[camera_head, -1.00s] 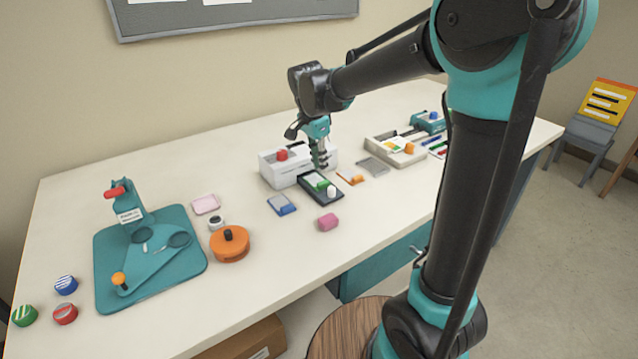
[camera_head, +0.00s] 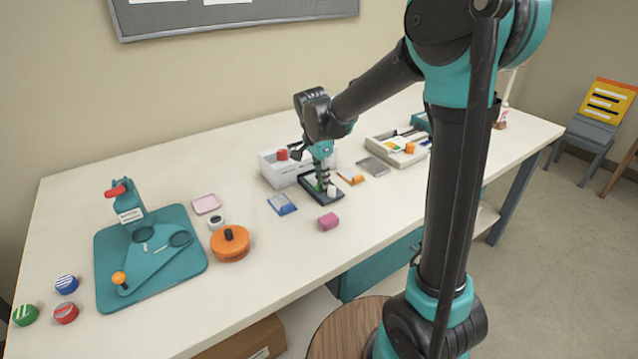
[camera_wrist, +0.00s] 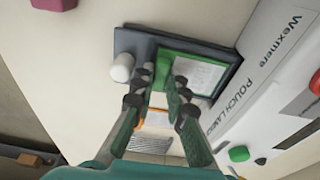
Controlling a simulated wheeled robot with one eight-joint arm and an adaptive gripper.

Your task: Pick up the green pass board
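The green pass board (camera_wrist: 168,57) is a flat green piece with a pale printed sheet on it. It lies on a dark tray (camera_wrist: 130,42) that has a white knob (camera_wrist: 122,67) at one end. In the head view my gripper (camera_head: 324,182) is low over the tray and hides most of the board. In the wrist view my gripper (camera_wrist: 165,76) has its two fingers apart, with the near edge of the board showing between and beyond the tips. Whether the fingertips touch the board cannot be told.
The white pouch laminator (camera_head: 280,172) stands right behind the tray. A blue card (camera_head: 282,204), a pink block (camera_head: 328,221) and an orange piece (camera_head: 351,178) lie close around it. A shallow bin (camera_head: 398,152) is to the right.

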